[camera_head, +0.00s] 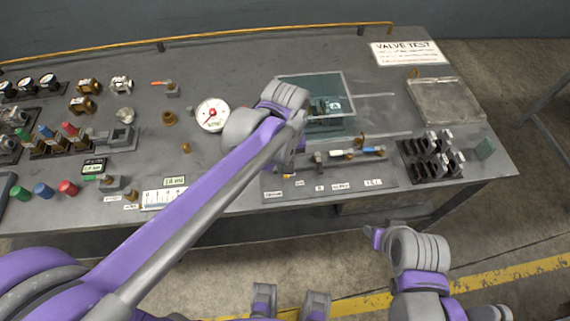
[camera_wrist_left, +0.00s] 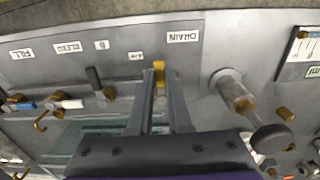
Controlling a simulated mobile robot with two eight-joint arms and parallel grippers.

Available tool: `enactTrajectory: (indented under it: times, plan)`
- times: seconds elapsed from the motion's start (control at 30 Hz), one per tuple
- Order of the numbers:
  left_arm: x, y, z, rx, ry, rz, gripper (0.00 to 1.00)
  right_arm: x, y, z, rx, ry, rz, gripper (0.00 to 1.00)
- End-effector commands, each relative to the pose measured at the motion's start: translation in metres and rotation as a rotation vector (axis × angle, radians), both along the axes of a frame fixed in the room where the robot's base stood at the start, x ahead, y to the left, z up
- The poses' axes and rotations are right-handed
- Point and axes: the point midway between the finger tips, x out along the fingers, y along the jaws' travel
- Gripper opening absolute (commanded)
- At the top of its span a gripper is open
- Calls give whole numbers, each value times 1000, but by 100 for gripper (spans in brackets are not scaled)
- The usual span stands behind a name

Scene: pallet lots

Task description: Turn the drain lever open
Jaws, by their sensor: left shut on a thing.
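My left gripper (camera_wrist_left: 160,78) is down at the valve row. It is shut on a yellow-tipped lever (camera_wrist_left: 159,68), whose tip shows between the fingertips. The DRAIN label (camera_wrist_left: 183,37) is just right of this lever in the left wrist view, and a smaller label (camera_wrist_left: 137,57) is just left of it. I cannot tell from the labels alone which of the two marks the lever. The fingers hide much of its valve.
A dark lever (camera_wrist_left: 95,78), a white lever (camera_wrist_left: 68,104) and a blue lever (camera_wrist_left: 24,106) stand left of the gripper in the wrist view. A silver cylinder (camera_wrist_left: 232,88) with a dark round end stands close on its right. A clear box (camera_head: 313,92) lies behind.

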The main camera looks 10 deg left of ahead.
Motion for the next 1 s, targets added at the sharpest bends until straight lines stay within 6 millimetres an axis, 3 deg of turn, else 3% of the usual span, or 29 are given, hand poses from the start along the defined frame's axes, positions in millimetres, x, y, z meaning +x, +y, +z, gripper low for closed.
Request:
enactTrajectory:
  times: [0.13, 0.17, 0.3, 0.67, 1.0]
  plan:
    - [0, 0, 0, -1, -1, 1, 0, 0, 0, 0, 0, 0, 0, 47]
    - [0, 0, 0, -1, -1, 1, 22, 0, 0, 0, 0, 0, 0, 47]
    - [0, 0, 0, -1, -1, 0, 47, 0, 0, 0, 0, 0, 0, 47]
    - [0, 0, 5, -1, 0, -1, 47, 0, 0, 1, 0, 0, 0, 47]
    - [0, 0, 66, -1, -1, 0, 47, 2, 0, 8, 0, -4, 0, 47]
